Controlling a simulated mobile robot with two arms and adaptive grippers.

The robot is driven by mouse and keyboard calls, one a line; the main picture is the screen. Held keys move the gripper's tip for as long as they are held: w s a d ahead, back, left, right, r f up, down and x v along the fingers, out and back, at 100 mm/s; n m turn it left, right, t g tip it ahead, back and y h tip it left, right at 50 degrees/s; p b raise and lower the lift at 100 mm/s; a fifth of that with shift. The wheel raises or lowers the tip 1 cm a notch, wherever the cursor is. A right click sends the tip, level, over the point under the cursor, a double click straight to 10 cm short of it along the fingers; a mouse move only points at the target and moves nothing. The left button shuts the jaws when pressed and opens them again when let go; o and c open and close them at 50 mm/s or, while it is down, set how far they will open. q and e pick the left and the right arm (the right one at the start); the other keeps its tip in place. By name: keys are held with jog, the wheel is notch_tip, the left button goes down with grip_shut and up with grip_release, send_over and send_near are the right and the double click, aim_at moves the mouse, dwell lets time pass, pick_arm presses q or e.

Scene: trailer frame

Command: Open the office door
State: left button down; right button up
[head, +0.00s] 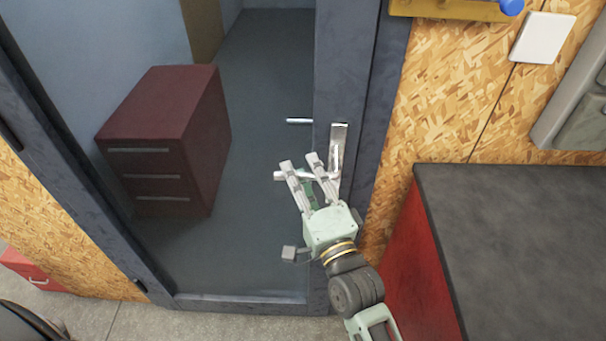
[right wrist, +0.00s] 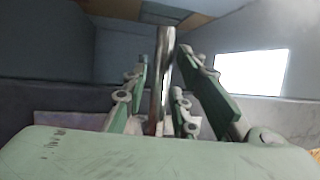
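The office door (head: 343,70) is a dark grey frame with a large glass pane, and it looks closed in its frame. Its silver lever handle (head: 337,150) is on the right stile, with the lever pointing left. My right gripper (head: 304,163) is at the lever, its fingers spread with the lever running between or just behind them. In the right wrist view the silver handle bar (right wrist: 163,80) stands between the open fingers (right wrist: 166,75); I cannot tell whether they touch it. My left gripper is not in view.
A dark red drawer cabinet (head: 165,125) stands behind the glass. A red cabinet with a dark top (head: 520,230) stands close to the right of my right arm. A white switch plate (head: 543,37) is on the chipboard wall. Concrete floor (head: 215,322) lies before the door.

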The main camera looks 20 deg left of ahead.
grip_shut()
dwell(0.3)
